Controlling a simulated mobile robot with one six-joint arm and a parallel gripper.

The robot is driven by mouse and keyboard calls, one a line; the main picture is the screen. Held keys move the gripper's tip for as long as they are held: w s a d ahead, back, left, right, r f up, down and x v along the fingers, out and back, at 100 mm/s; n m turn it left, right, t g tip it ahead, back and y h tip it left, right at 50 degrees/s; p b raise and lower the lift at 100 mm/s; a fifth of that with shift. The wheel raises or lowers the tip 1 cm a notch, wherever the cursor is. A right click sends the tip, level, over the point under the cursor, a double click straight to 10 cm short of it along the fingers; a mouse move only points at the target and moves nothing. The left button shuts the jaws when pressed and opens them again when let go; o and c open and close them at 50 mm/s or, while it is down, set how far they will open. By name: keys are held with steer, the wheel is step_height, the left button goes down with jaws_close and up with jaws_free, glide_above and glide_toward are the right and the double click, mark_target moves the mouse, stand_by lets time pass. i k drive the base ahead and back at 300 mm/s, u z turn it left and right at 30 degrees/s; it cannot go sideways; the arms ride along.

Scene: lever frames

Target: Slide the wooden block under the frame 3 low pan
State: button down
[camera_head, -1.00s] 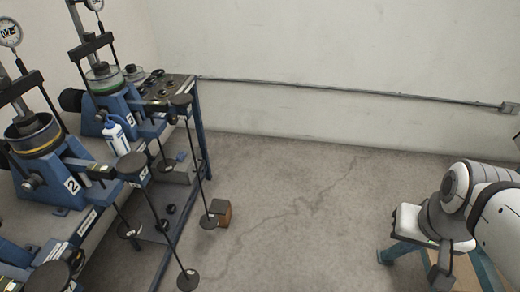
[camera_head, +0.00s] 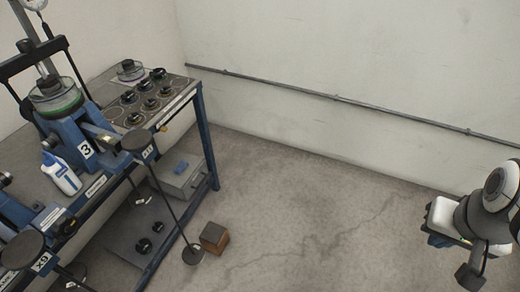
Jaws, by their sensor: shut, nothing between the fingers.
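The wooden block (camera_head: 214,237) sits on the floor, a brown cube with a dark top. Frame 3 (camera_head: 86,149) is the blue lever frame with the "3" label on the bench. Its long hanger rod runs down past the bench edge to a round dark low pan (camera_head: 193,254) close to the floor. The block stands beside this pan, at its upper right; I cannot tell whether they touch. My gripper (camera_head: 470,277) is the dark end of my arm at the lower right, far from the block. It looks shut and empty; its fingertips are hard to make out.
The bench (camera_head: 205,130) with blue legs fills the left side, with dark weights (camera_head: 150,90) on top. Its lower shelf holds a grey box (camera_head: 182,180) and black knobs. The floor between block and arm is clear.

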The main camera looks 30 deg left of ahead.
mark_target(214, 238)
steer(key=u, duration=0.55)
steer(key=i, duration=1.15)
steer(key=u, duration=1.2)
steer(key=i, duration=0.5)
steer(key=u, duration=0.25)
steer(key=k, duration=0.6)
steer(key=u, duration=0.2)
steer(key=i, duration=0.6)
steer(key=z, duration=0.1)
